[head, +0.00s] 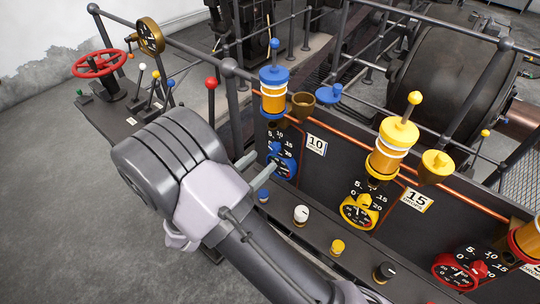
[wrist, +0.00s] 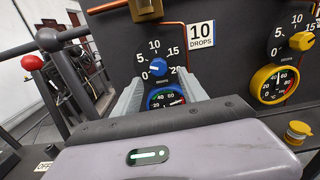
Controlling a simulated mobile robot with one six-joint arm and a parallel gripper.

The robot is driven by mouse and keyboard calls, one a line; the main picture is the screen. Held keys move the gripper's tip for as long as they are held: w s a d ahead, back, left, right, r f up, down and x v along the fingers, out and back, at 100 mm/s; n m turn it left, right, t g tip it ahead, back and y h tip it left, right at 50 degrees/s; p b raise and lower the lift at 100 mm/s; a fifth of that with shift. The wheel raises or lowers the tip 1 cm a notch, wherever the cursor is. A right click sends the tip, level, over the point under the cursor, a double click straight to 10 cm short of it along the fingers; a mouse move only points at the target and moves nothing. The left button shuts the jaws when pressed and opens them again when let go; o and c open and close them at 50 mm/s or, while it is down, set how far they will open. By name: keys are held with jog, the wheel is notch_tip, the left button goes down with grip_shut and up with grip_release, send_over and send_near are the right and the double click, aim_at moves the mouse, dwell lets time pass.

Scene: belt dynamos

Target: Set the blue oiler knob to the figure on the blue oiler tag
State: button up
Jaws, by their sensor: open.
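The blue oiler knob (wrist: 158,67) sits on a dark panel, inside a scale marked 0, 5, 10, 15 and 20. I cannot tell for certain which figure its pointer faces. The blue oiler tag (wrist: 202,33) is white and reads 10 DROPS; it also shows in the head view (head: 316,144). My gripper (wrist: 160,74) is open, its two fingers pointing at the panel on either side of the knob. No contact with the knob can be made out. In the head view my gripper (head: 264,162) partly hides the blue dial.
A blue gauge (wrist: 165,98) lies just below the knob, partly behind my fingers. The blue oiler (head: 273,90) stands above. To the right are a yellow oiler (head: 392,150) and yellow gauge (head: 359,211). Small buttons, one white (head: 301,215), line the ledge below. A red-topped lever (head: 211,84) stands left.

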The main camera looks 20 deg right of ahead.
aim_at(273, 151)
jog(key=b+x, duration=0.1)
jog(key=x, duration=0.4)
jog(key=shift+w+d, duration=0.15)
jog(key=shift+w, duration=0.1)
grip_shut()
